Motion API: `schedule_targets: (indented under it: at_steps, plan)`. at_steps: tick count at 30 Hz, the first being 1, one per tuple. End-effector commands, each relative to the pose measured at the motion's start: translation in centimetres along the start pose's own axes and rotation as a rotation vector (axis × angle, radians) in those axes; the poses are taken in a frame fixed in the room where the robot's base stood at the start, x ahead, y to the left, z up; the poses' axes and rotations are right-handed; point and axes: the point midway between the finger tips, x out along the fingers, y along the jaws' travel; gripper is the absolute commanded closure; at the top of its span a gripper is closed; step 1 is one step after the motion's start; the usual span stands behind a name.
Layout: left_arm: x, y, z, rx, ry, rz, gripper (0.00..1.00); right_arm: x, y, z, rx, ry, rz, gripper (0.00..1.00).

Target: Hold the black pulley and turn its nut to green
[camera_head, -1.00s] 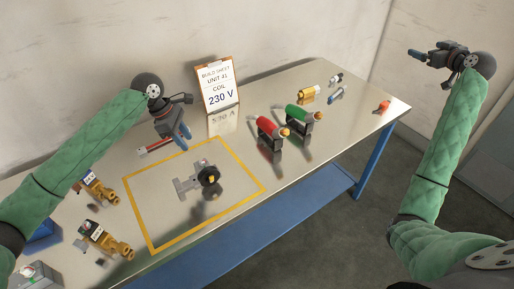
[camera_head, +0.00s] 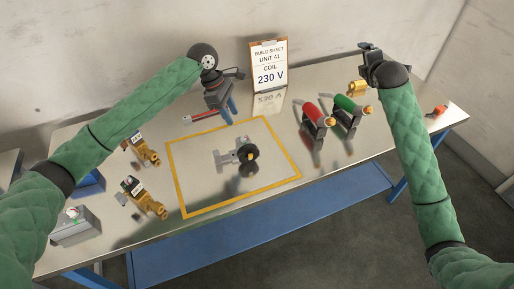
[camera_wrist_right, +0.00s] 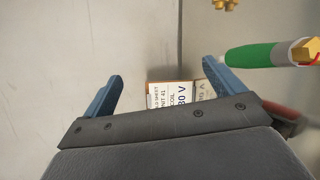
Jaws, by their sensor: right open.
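The black pulley (camera_head: 248,153) sits on a small grey bracket (camera_head: 226,160) inside the yellow outlined square on the metal bench. Its nut is too small to make out, and no green on it can be seen. My left gripper (camera_head: 229,113) points down above the back edge of the square, behind the pulley and apart from it. Its blue fingers are too small to judge their gap. My right gripper (camera_head: 370,48) is over the back right of the bench, far from the pulley. In the right wrist view its blue fingers (camera_wrist_right: 161,72) are wide apart with nothing held.
A build sheet sign (camera_head: 270,65) reading 230 V stands at the back. A red coil (camera_head: 314,113) and a green coil (camera_head: 348,104) stand right of the square. Brass fittings (camera_head: 146,150) lie left. A red-handled tool (camera_head: 200,117) lies behind the square.

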Motion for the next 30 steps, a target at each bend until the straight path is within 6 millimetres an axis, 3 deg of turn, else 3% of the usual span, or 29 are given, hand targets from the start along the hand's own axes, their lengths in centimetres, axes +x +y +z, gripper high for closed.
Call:
schedule_targets:
  at_steps: [3,10,18,25,30]
  plan:
    - [0.0,0.0,0.0,0.000,0.000,0.000,0.64,-0.3,-0.6,-5.8,-0.211,0.022,0.018,0.06]
    - [0.0,0.0,0.0,0.000,0.000,0.000,0.64,-2.2,-2.7,-16.5,-0.603,0.065,0.078,0.06]
    - [0.0,0.0,0.0,0.000,0.000,0.000,0.64,-6.6,-6.1,-28.1,-1.027,0.115,0.192,0.06]
    - [0.0,0.0,0.0,0.000,0.000,0.000,0.64,-11.8,-9.6,-36.8,-1.340,0.150,0.320,0.06]
    - [0.0,0.0,0.0,0.000,0.000,0.000,0.64,-14.7,-12.8,-41.1,-1.379,0.227,0.333,0.06]
